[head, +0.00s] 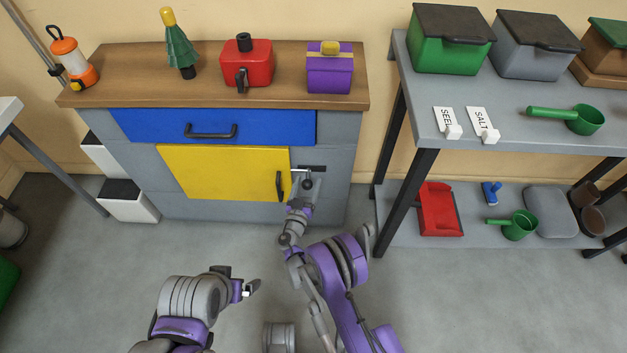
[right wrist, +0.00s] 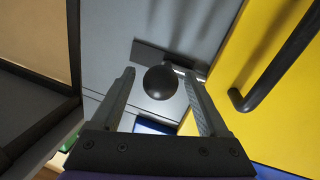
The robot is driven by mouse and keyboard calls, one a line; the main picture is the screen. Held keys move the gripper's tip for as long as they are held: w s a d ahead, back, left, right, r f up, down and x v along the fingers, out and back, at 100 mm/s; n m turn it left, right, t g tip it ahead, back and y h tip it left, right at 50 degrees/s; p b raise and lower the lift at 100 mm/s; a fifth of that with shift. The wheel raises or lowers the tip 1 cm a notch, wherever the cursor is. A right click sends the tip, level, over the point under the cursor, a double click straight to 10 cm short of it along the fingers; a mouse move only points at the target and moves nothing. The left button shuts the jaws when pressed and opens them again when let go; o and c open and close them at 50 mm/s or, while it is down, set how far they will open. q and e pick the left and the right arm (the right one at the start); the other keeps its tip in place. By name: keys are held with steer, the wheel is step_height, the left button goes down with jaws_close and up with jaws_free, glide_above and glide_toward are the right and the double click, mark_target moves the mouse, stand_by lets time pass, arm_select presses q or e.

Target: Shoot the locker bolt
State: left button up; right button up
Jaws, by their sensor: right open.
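The locker is a grey cabinet with a yellow door (head: 222,173) that looks closed, with a black upright handle (head: 279,186). Right of the door is a dark bolt plate (head: 317,168) with a pale rod (head: 299,171) by the door edge. The bolt's black ball knob (right wrist: 160,82) sits between the fingers of my right gripper (right wrist: 159,73) in the right wrist view. Those fingers are apart, with a gap on each side of the knob. In the head view my right gripper (head: 306,188) is at the bolt. My left gripper (head: 244,287) is low, away from the locker; its jaws are unclear.
A blue drawer (head: 260,126) is above the door. The wooden top (head: 120,78) holds a lantern, a small tree, a red can and a purple box. A grey shelf rack (head: 398,75) stands close on the right. The floor before the locker is clear.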

steer(key=shift+s+a, duration=0.25)
steer(key=shift+s, duration=0.9)
steer(key=shift+s+a, duration=0.2)
steer(key=shift+s, duration=0.95)
steer(key=shift+s+a, duration=0.25)
steer(key=shift+s, duration=0.9)
